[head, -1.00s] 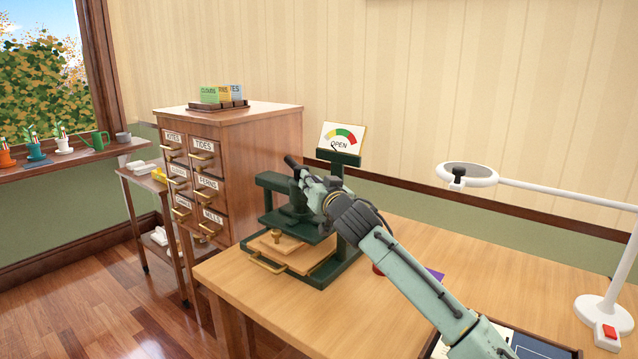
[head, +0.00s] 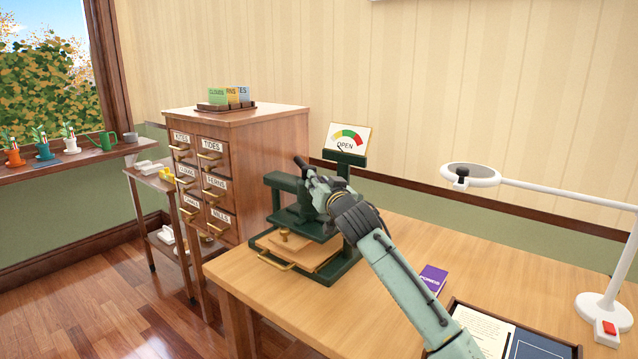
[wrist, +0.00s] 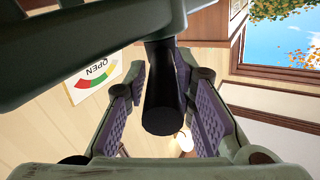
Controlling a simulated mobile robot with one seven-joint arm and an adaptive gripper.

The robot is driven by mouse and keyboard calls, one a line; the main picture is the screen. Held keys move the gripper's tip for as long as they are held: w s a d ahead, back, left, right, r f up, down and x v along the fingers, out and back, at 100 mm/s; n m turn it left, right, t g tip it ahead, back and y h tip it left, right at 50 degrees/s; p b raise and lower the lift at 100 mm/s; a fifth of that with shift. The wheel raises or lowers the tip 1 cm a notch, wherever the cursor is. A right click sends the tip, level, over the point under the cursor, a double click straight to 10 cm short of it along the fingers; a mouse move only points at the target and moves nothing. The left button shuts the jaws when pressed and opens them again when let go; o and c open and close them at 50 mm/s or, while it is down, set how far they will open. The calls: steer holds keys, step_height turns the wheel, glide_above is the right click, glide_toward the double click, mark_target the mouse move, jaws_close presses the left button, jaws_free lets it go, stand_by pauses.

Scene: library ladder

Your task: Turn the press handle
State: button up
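The green book press (head: 350,262) stands on the wooden desk, with a board (head: 318,252) and a brass knob in it. Its dark press handle (head: 299,161) sticks out up and to the left past my gripper (head: 312,178), at the top of the press. In the wrist view the black handle end (wrist: 162,115) lies between the purple-padded fingers of my gripper (wrist: 165,100). The fingers stand apart on both sides of it, with gaps showing near its end. Contact farther along is hidden. A gauge card (head: 347,138) behind the press reads OPEN; it also shows in the wrist view (wrist: 95,80).
A drawer cabinet (head: 265,150) stands left of the press, with a small cart (head: 150,185) beyond it. A purple book (head: 433,278) and a tray (head: 455,303) lie on the right. A white lamp (head: 603,305) reaches over the desk, whose right middle is clear.

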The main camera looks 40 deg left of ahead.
steer(key=shift+o, duration=1.1)
steer(key=shift+s+a+r, duration=0.1)
steer(key=shift+s+a, duration=0.05)
steer(key=shift+s, duration=0.05)
steer(key=shift+d, duration=0.25)
steer(key=v, duration=1.1)
steer(key=shift+s+d, duration=0.2)
steer(key=shift+s, duration=0.05)
